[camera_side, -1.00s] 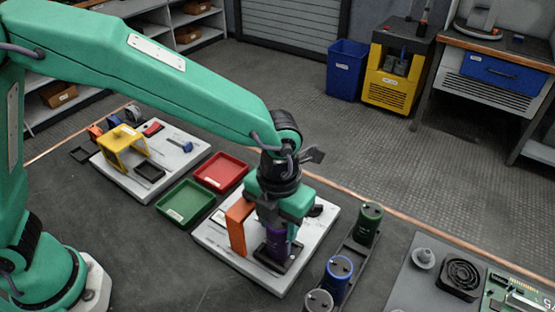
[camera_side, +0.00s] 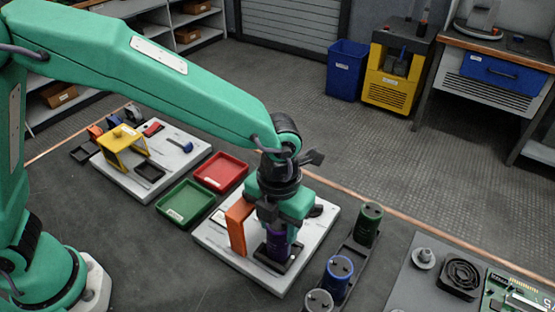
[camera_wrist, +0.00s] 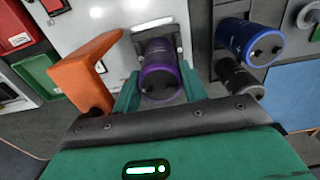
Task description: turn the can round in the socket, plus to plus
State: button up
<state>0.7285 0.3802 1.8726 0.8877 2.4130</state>
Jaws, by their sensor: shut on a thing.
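A purple can (camera_side: 277,245) stands at the black socket (camera_side: 290,263) on a white board (camera_side: 218,245). My gripper (camera_side: 278,229) comes down from above and is shut on the can. In the wrist view the purple can (camera_wrist: 160,80) shows its dark end with terminals between my green fingers. The dark socket plate (camera_wrist: 140,38) shows behind the can. I cannot read the plus marks on the can or socket. Whether the can is fully seated in the socket or slightly above it cannot be told.
An orange upright bracket (camera_side: 237,226) stands close left of my gripper. To the right, a dark rack (camera_side: 352,251) holds a green can (camera_side: 368,222), a blue can (camera_side: 339,278) and a grey can (camera_side: 318,302). Red (camera_side: 243,173) and green (camera_side: 204,215) trays lie to the left.

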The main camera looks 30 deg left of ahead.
jog(key=shift+f, duration=0.1)
jog(key=o, duration=1.2)
jog(key=shift+o, duration=0.2)
jog(key=shift+r, duration=4)
